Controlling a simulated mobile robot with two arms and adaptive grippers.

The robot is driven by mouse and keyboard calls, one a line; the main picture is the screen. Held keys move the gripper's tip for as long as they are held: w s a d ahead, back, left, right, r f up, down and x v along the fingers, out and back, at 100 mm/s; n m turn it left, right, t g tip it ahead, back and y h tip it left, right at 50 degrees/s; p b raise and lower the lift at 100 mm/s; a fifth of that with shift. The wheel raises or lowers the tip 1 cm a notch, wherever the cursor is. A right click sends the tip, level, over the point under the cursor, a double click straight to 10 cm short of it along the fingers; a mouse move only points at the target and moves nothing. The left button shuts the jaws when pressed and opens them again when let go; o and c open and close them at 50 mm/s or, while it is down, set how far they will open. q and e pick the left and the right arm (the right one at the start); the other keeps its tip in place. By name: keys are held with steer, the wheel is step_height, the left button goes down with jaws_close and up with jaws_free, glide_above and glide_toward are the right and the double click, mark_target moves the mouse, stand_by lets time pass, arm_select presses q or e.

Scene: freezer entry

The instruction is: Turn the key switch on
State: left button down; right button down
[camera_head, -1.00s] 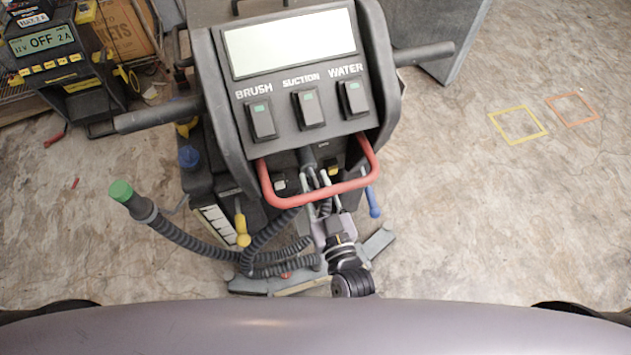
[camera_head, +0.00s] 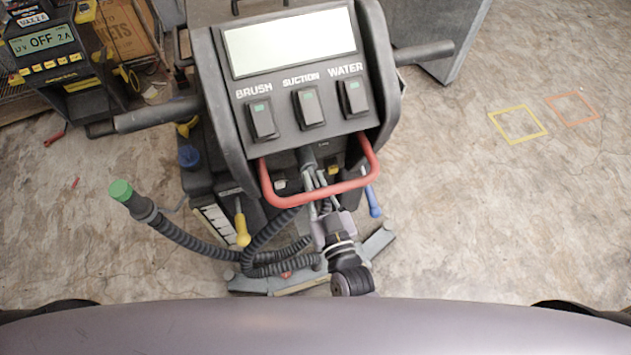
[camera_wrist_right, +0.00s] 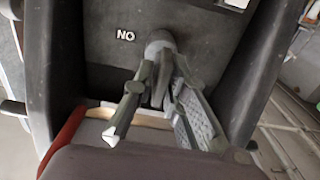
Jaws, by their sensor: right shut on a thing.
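The key switch (camera_head: 306,157) is a dark round piece on the lower panel of the floor machine, below the SUCTION rocker. In the right wrist view the key switch (camera_wrist_right: 160,42) sticks out of a dark panel beside a white label (camera_wrist_right: 126,35) that reads "NO" from this side. My right gripper (camera_head: 314,180) reaches up from below, past the red handle. Its two fingers, also seen in the right wrist view (camera_wrist_right: 162,72), are shut on the key switch, one on each side. The fingers partly hide its front end. My left gripper is not in view.
The red loop handle (camera_head: 318,196) crosses close to my right gripper. Above are the BRUSH, SUCTION and WATER rockers (camera_head: 309,109). A corrugated hose with a green end (camera_head: 121,190) lies at left.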

steer(key=shift+m, duration=0.4)
steer(key=m+p, duration=0.1)
steer(key=m, duration=0.2)
steer(key=shift+d, duration=0.1)
steer(key=m, duration=0.2)
steer(key=shift+d+m+p, duration=0.1)
steer(key=shift+m+p, duration=0.2)
steer(key=shift+p, duration=0.1)
steer(key=m, duration=0.2)
steer(key=shift+w+f+m, duration=0.1)
steer(key=shift+m, duration=0.3)
steer(key=m, duration=0.4)
steer(key=shift+d+f+m+b, duration=0.1)
steer(key=shift+f+m+b, duration=0.1)
steer(key=shift+m+b, duration=0.1)
steer(key=shift+f+m+b, duration=0.1)
steer(key=shift+m+b, duration=0.4)
steer(key=shift+m, duration=1.5)
